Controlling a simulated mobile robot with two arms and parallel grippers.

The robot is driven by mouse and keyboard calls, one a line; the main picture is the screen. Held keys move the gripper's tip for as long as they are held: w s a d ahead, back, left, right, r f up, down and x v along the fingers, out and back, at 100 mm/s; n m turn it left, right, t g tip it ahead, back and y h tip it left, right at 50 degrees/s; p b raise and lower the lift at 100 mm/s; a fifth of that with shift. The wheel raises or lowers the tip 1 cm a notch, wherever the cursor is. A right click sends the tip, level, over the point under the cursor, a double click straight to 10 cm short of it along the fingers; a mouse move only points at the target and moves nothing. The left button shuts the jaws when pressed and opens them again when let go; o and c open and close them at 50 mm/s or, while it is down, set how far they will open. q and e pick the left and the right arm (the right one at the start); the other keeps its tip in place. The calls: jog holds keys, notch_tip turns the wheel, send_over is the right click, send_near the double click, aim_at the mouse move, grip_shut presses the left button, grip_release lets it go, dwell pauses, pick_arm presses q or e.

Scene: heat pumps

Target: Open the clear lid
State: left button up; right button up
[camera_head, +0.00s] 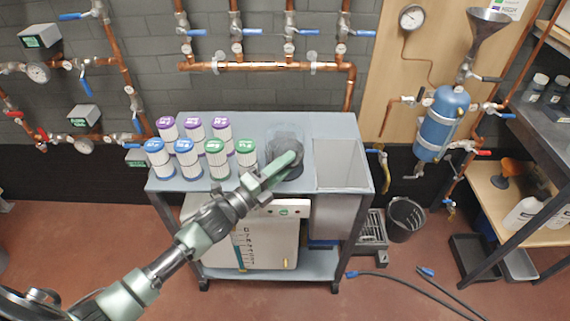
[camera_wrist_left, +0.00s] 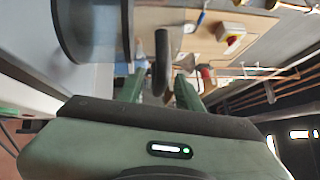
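The clear lid (camera_head: 286,132) belongs to a dark, see-through cylindrical housing on the grey cart top, right of the filter cartridges. Contact with the handle cannot be told. My right gripper is not in view.
Several white filter cartridges (camera_head: 216,162) with purple, blue and green caps stand left of the housing. A grey sink (camera_head: 340,165) is set in the cart's right end. Copper pipes (camera_head: 270,67) run along the wall behind. A black bucket (camera_head: 406,218) stands on the floor.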

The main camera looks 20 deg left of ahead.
pick_arm(q)
grip_shut()
jog(key=shift+r, duration=0.15)
dwell(1.2)
